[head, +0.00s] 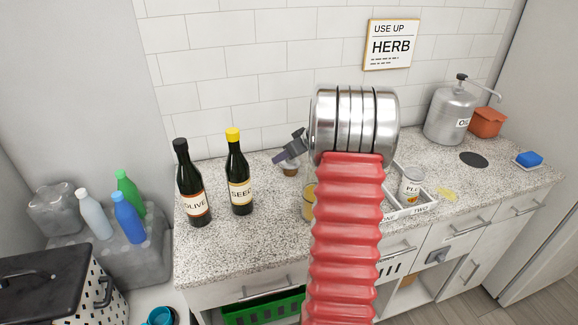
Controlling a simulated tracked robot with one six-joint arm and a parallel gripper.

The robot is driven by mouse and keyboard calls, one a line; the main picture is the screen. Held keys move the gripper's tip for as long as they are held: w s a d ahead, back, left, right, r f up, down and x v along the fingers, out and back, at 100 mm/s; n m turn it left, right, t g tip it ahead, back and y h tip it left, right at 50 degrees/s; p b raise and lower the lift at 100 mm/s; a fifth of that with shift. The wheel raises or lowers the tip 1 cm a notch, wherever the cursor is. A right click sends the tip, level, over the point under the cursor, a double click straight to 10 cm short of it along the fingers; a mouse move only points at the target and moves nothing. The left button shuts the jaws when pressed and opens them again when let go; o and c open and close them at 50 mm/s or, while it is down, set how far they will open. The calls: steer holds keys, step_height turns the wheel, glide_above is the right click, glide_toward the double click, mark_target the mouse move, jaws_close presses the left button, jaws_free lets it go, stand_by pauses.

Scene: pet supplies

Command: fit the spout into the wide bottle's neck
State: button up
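My gripper (284,160) shows only in part, as dark grey-purple pieces left of my silver wrist, over the back of the speckled counter. Whether its fingers are open or shut cannot be made out. A small brownish piece (289,170) is just below it; I cannot tell whether it is held or stands on the counter, or whether it is the spout. A yellowish container (308,201) is mostly hidden behind my red arm; whether it is the wide bottle is unclear. Two dark bottles stand at the left: OLIVE (193,188), black-topped, and SEED (238,178), yellow-topped.
A divided tray (418,212) marked ONE and TWO holds a white jar (411,185). A steel oil can (450,115), an orange box (487,122) and a blue sponge (529,158) stand at the right. The counter's front left (250,243) is clear. My arm hides the middle.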

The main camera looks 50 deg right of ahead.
steer(key=shift+w+f, duration=0.3)
stand_by(0.4)
steer(key=c, duration=1.1)
